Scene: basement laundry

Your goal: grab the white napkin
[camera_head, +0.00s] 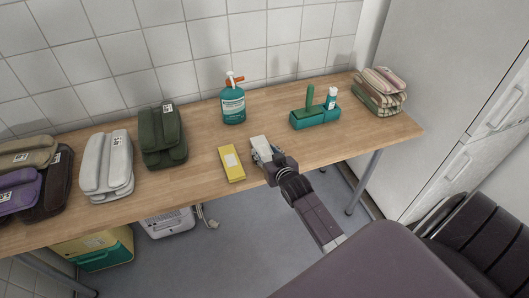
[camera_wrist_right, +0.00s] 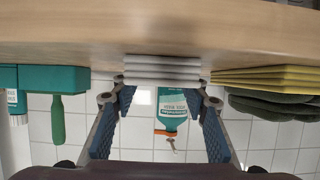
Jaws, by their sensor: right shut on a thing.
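The white napkin (camera_head: 258,142) is a small folded stack on the wooden table near its front edge. My right gripper (camera_head: 266,156) reaches over the front edge and is shut on it. In the right wrist view, which is upside down, the layered edge of the white napkin (camera_wrist_right: 162,68) lies between the tips of the blue-padded fingers of my right gripper (camera_wrist_right: 161,92). It appears still at table height. My left gripper is in neither view.
A yellow folded stack (camera_head: 231,163) lies just left of the napkin. A teal pump bottle (camera_head: 233,105) stands behind, a teal caddy (camera_head: 315,118) to the right. Plaid cloths (camera_head: 380,92) sit at the right end; green (camera_head: 162,137) and white towels (camera_head: 107,166) lie left.

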